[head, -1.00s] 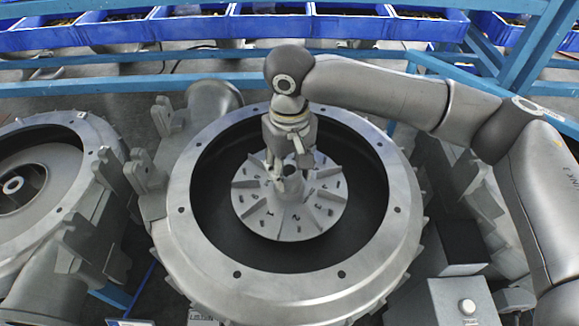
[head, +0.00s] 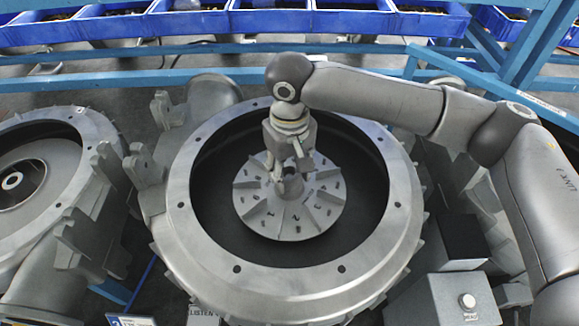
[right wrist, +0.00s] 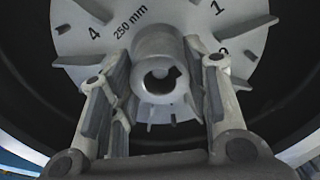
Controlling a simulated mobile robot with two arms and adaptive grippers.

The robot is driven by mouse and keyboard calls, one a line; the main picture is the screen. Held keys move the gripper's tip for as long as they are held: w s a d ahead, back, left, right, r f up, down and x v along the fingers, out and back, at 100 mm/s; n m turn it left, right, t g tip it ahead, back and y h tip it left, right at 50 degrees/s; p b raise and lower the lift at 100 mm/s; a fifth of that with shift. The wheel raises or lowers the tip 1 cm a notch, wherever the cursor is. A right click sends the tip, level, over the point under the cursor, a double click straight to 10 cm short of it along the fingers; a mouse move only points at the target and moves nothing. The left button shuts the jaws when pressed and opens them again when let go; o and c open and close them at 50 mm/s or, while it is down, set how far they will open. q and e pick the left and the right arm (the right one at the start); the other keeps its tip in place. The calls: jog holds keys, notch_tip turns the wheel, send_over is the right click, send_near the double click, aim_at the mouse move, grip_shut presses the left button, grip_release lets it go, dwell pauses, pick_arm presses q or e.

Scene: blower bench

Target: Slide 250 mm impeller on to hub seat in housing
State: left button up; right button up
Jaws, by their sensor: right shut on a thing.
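The grey bladed impeller (head: 290,212) sits inside the dark bore of the round housing (head: 180,210) in the middle of the head view. In the right wrist view, the impeller disc (right wrist: 128,22) bears the marking "250 mm" and numbers. My right gripper (head: 282,172) reaches down into the housing and is shut on the impeller's central boss. In the right wrist view its two fingers (right wrist: 162,85) stand either side of the boss, whose keyed bore faces the camera. The hub seat is hidden behind the impeller. My left gripper is not in view.
A second open housing (head: 75,150) stands at the left. Blue bins (head: 270,22) line the back rack behind a blue rail. A grey box with a round button (head: 467,301) stands at the front right.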

jog(key=shift+s+f, duration=0.1)
jog(key=shift+f, duration=1.4)
dwell(0.9)
jog(key=o, duration=1.1)
notch_tip(320, 180, up, 12)
dwell(0.3)
